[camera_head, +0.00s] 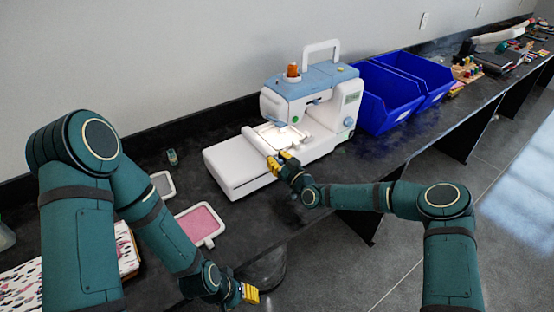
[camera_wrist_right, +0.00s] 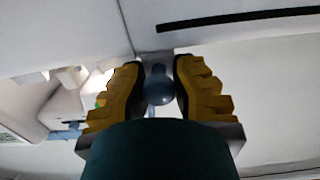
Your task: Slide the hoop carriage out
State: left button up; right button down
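A white and light-blue sewing machine (camera_head: 312,105) stands on the black bench, with a long white bed (camera_head: 232,172) reaching left. A pale hoop carriage with a hoop (camera_head: 278,136) sits at the machine under the needle area. My right gripper (camera_head: 283,162) is at the front edge of the machine bed, by the hoop. In the right wrist view, its yellow fingers (camera_wrist_right: 160,85) are close on both sides of a small blue-grey knob (camera_wrist_right: 159,88), with little or no gap. My left gripper (camera_head: 249,293) is low, before the bench front, away from the machine; its finger opening is unclear.
Blue bins (camera_head: 388,96) stand right of the machine. A pink-filled hoop frame (camera_head: 201,224) and a grey one (camera_head: 162,184) lie left of it. A small spool (camera_head: 172,157) stands behind them. Patterned fabric (camera_head: 125,250) lies at the left front.

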jog(key=shift+a+r, duration=0.1)
jog(key=s+a, duration=0.9)
jog(key=a, duration=0.4)
jog(key=shift+s+a+r, duration=0.15)
jog(key=shift+s+a, duration=0.15)
jog(key=shift+s, duration=0.1)
jog(key=c, duration=0.8)
grip_release()
jog(key=shift+a, duration=0.25)
jog(key=shift+d+f, duration=0.2)
send_near(230, 186)
jog(key=r, duration=0.1)
jog(key=s+d+r, duration=0.1)
jog(key=shift+s+d+r, duration=0.2)
jog(key=shift+s+r, duration=0.05)
jog(key=shift+r, duration=0.05)
